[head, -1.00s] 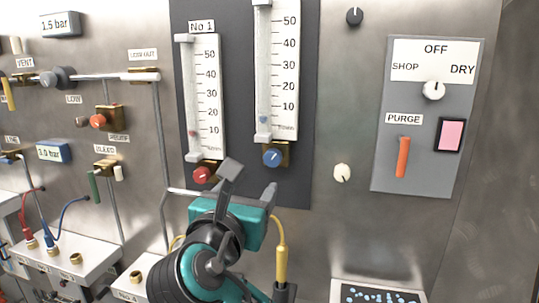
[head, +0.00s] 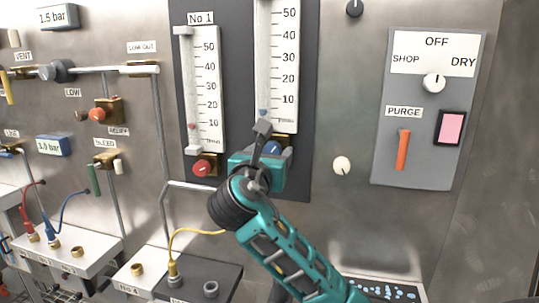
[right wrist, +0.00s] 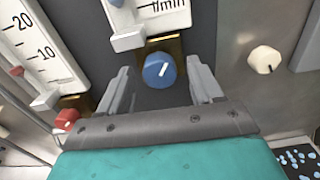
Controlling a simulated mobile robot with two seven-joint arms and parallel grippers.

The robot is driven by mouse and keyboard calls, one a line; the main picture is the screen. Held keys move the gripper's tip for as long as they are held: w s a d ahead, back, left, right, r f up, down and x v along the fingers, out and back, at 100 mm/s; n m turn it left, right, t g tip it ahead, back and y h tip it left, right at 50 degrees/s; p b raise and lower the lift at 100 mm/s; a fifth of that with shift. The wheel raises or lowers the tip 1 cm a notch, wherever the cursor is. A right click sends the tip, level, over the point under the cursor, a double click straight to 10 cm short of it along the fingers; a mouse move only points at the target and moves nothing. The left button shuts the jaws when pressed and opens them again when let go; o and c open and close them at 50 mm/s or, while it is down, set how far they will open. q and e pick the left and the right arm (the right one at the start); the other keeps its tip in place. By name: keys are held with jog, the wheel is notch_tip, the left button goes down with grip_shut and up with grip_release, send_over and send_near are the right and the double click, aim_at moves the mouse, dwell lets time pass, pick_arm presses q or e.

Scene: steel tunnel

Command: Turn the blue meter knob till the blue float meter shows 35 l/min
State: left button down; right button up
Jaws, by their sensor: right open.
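The blue meter knob (head: 274,148) sits at the foot of the taller float meter (head: 264,60), partly hidden by my gripper in the head view. In the right wrist view the blue knob (right wrist: 159,70) shows whole, its white pointer line tilted to the upper right. My right gripper (head: 271,140) is open in front of the knob. In the right wrist view its fingers (right wrist: 158,75) stand on either side of the knob, with visible gaps. My left gripper is not in view.
A red knob (head: 204,166) under the No 1 meter is close on the left. A cream knob (head: 341,166) is on the right, beside the grey panel with the orange lever (head: 402,150). A yellow hose (head: 195,232) runs behind my arm.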

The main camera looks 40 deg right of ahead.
jog(key=shift+c, duration=0.5)
jog(key=c, duration=1)
jog(key=shift+o, duration=0.2)
jog(key=m, duration=0.5)
jog(key=shift+m, duration=0.4)
jog(key=o, duration=1.1)
jog(key=shift+c, duration=0.2)
